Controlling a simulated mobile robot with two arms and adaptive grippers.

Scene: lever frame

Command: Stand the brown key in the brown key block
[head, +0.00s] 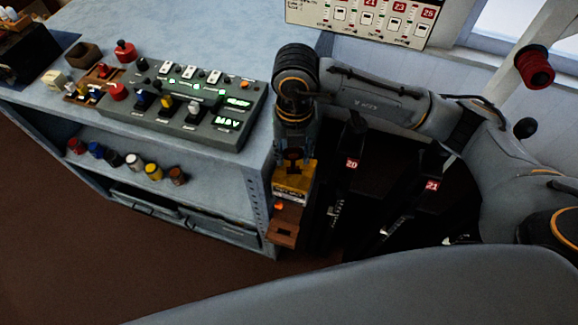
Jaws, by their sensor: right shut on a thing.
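My right gripper (293,157) points down beside the end of the desk, with its arm coming in from the right. It is shut on a small dark reddish-brown thing that looks like the brown key (294,168); the fingers hide most of it. Just below and behind it is a yellow block (291,190) with a pale label. A brown block (285,226), which looks like the brown key block, sits lower, with a dark opening in its lower part and an orange-red light (279,207) above. The held thing is apart from the brown block. My left gripper is not in view.
Black levers numbered 20 (352,163) and 21 (432,186) stand close right of the blocks. A grey console (185,105) with knobs sits on the desk. Several coloured pots (132,161) line the shelf below. A panel (362,20) hangs behind.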

